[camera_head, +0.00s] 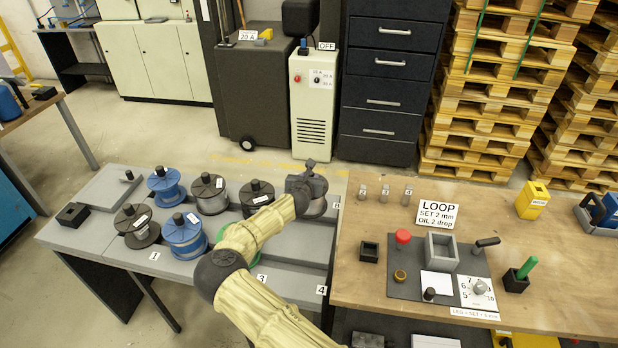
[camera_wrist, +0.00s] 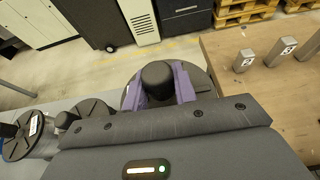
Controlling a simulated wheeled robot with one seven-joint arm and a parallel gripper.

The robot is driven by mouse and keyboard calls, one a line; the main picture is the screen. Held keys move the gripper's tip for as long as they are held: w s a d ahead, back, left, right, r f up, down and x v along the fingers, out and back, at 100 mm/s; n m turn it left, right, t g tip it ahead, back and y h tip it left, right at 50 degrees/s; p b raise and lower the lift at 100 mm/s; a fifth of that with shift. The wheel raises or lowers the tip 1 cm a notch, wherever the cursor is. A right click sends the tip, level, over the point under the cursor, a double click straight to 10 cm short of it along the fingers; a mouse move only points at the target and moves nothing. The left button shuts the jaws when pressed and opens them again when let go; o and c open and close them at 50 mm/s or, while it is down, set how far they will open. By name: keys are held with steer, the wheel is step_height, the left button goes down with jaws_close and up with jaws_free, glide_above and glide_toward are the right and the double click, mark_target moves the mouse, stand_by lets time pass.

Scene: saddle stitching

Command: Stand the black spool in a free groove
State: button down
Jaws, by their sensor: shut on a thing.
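My gripper (camera_head: 309,188) is over the back right of the grey grooved rack (camera_head: 305,255). In the wrist view its purple fingers (camera_wrist: 158,82) are shut on the dark hub knob (camera_wrist: 157,72) of a spool. The held spool's dark round flange (camera_wrist: 203,82) shows around the fingers; its wound side (camera_head: 313,208) shows partly below my gripper in the head view. Its winding colour is hard to tell, as is whether it touches the rack. A dark-wound black spool (camera_head: 257,197) stands just left of it. My arm hides part of the rack's middle.
A blue spool (camera_head: 166,186), a grey spool (camera_head: 208,194), another grey spool (camera_head: 137,226) and another blue spool (camera_head: 185,236) stand on the rack's left. The front right near label 4 (camera_head: 321,290) looks bare. A wooden bench (camera_head: 560,270) with small metal blocks (camera_head: 385,192) adjoins on the right.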

steer(key=shift+w+f+b, duration=0.1)
steer(key=shift+f+b, duration=0.8)
steer(key=shift+f, duration=0.1)
steer(key=shift+b, duration=0.5)
stand_by(1.8)
steer(key=shift+f+b, duration=1.9)
steer(key=shift+f, duration=0.3)
stand_by(0.7)
steer(key=c, duration=1)
jaws_free()
steer(key=shift+s, duration=0.25)
steer(key=shift+c, duration=0.2)
steer(key=shift+f, duration=0.4)
steer(key=shift+v, duration=0.75)
steer(key=b+v, duration=0.2)
steer(key=v, duration=1.4)
steer(key=shift+r+b, duration=0.2)
steer(key=shift+b, duration=0.15)
